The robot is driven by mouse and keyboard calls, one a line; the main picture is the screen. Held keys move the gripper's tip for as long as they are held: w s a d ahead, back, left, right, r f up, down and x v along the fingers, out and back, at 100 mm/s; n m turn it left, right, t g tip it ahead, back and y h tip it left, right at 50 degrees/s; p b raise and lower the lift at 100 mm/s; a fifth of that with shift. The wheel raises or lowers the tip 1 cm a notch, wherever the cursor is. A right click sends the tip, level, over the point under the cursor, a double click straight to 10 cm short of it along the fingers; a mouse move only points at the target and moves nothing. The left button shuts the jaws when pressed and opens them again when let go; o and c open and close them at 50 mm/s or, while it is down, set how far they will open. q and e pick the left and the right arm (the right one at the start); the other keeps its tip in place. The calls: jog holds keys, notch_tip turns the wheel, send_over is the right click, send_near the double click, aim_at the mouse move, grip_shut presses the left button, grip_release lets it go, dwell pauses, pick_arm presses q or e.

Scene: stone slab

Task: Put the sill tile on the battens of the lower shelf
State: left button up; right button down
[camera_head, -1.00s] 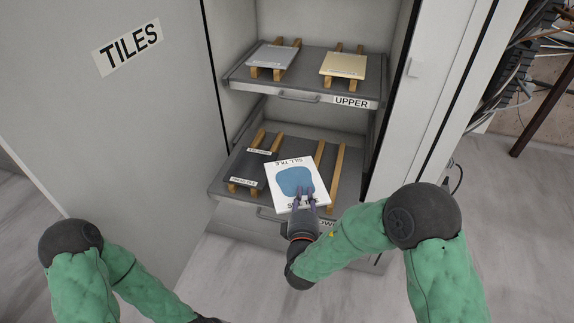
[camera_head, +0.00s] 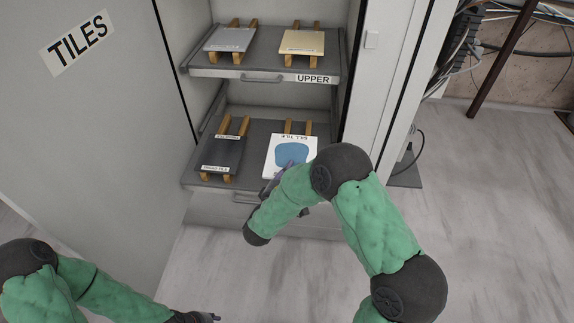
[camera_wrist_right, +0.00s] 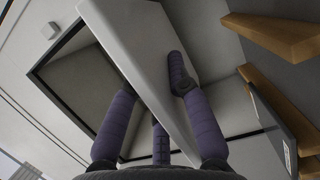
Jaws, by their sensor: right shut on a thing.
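The sill tile (camera_head: 291,148), white with a blue patch, is over the right pair of battens (camera_head: 309,128) on the lower shelf (camera_head: 258,132). Their far ends show beyond it. My right gripper (camera_head: 272,184) is shut on its near side, partly hidden by my own arm. In the right wrist view the tile (camera_wrist_right: 148,60) is a pale slab between the purple fingers (camera_wrist_right: 150,85), with wooden battens (camera_wrist_right: 285,38) to the right. I cannot tell whether the tile touches its battens. My left gripper (camera_head: 208,317) is at the bottom edge, its jaws unclear.
A dark tile (camera_head: 221,153) lies on the lower shelf's left battens (camera_head: 224,124). The upper shelf (camera_head: 262,67) above holds a grey tile (camera_head: 230,39) and a cream tile (camera_head: 302,42). The cabinet's side wall (camera_head: 388,70) bounds the shelves at the right.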

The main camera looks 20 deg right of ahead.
jog(key=w+d+f+b, duration=0.1)
jog(key=w+f, duration=0.1)
jog(key=w+d+f+b, duration=0.1)
jog(key=w+d+f, duration=0.1)
jog(key=w+f, duration=0.1)
jog(key=w+d+f+b, duration=0.1)
jog(key=w+d+f, duration=0.1)
jog(key=w, duration=0.1)
jog(key=shift+f, duration=0.15)
jog(key=shift+w+f+b, duration=0.2)
jog(key=shift+f+b, duration=0.1)
jog(key=shift+b, duration=0.05)
notch_tip(320, 180, down, 3)
jog(key=shift+w+d+f+b, duration=0.1)
jog(key=shift+w+f+b, duration=0.05)
jog(key=shift+b, duration=0.65)
jog(key=shift+f, duration=0.1)
jog(key=c, duration=1.2)
grip_release()
